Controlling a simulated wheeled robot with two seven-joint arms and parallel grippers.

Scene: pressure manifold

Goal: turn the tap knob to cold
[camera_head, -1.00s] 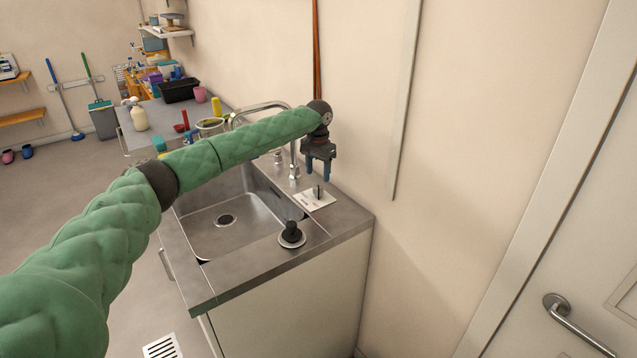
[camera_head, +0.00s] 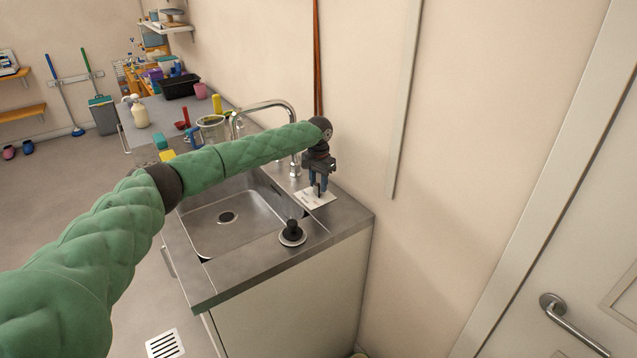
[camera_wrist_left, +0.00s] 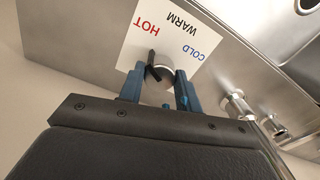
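The tap knob (camera_wrist_left: 163,66) is a round metal knob with a black pointer bar. It stands on a white plate (camera_head: 325,201), which shows in the left wrist view (camera_wrist_left: 172,42) with HOT, WARM and COLD printed on it, upside down. The pointer's far end lies toward HOT. My left gripper (camera_head: 318,189) is above the plate, pointing down. In the left wrist view its blue fingers (camera_wrist_left: 159,88) are apart, one on each side of the knob, and look open; whether they touch it I cannot tell. My right gripper is not in view.
The sink basin (camera_head: 228,211) lies left of the plate, with the curved faucet (camera_head: 294,140) behind. A black-topped stopper-like piece (camera_head: 292,233) stands on the counter nearer the front. The wall (camera_head: 360,130) is close on the right. Bottles and containers crowd the far counter.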

